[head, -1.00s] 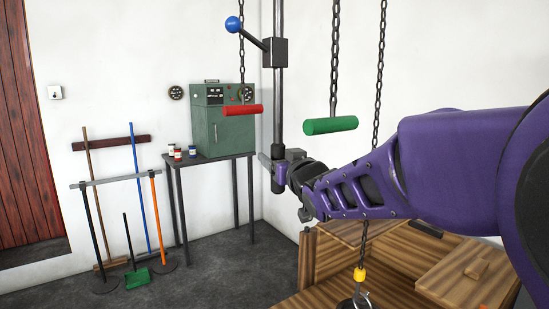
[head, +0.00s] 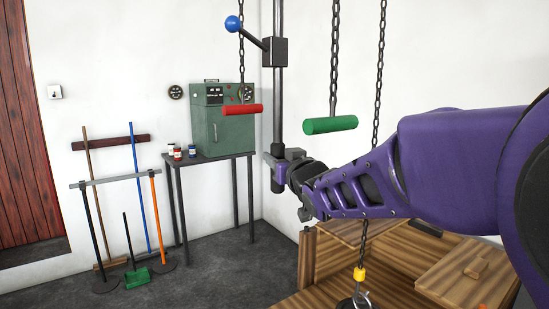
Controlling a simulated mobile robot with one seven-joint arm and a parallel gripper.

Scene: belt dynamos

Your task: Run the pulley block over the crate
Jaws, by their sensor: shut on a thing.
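My gripper (head: 276,158) is at the lower end of a grey upright pole (head: 279,90) and looks shut on it; the contact is partly hidden by the gripper. A dark box with a blue-knobbed lever (head: 234,25) is on the pole above. A red handle (head: 242,110) and a green handle (head: 330,125) hang on chains. A hook with a yellow collar (head: 359,274) hangs at the wooden crate (head: 307,262), with a dark round thing below it, cut off by the picture edge. I cannot make out the pulley block.
A green cabinet (head: 223,128) and small jars stand on a dark table (head: 205,158) against the wall. Brooms and a green shovel (head: 137,276) lean on a rack at left. A wooden panel with a grip (head: 465,278) lies at the crate's right.

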